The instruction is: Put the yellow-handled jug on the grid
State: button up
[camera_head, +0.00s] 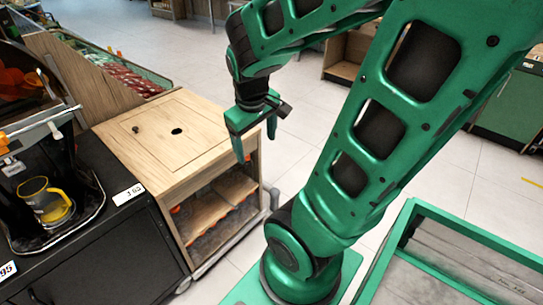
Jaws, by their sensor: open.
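The yellow-handled jug (45,200) is a clear jug with a yellow handle. It stands upright inside the dark juicer (88,190) at the left, low in its front bay. The grid is not clearly told apart from the dark tray surface around the jug. My gripper (256,138) is green and points downward near the top middle. It is open and empty, in front of the wooden cabinet's right side and well to the right of the jug.
A wooden cabinet (165,135) with a small hole in its top stands between the juicer and my gripper. A black counter (120,255) carries the juicer. A produce crate (125,75) lies behind. Tiled floor (300,120) is clear behind my arm.

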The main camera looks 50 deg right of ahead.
jog(key=s+a+r+m+g+y, duration=0.2)
jog(key=s+m, duration=0.3)
jog(key=s, duration=0.4)
jog(key=shift+a+r+y, duration=0.25)
jog(key=shift+a+y, duration=0.05)
jog(key=shift+a, duration=0.35)
jog(key=shift+s, duration=0.1)
jog(key=shift+w+f, duration=0.25)
jog(key=shift+w, duration=0.4)
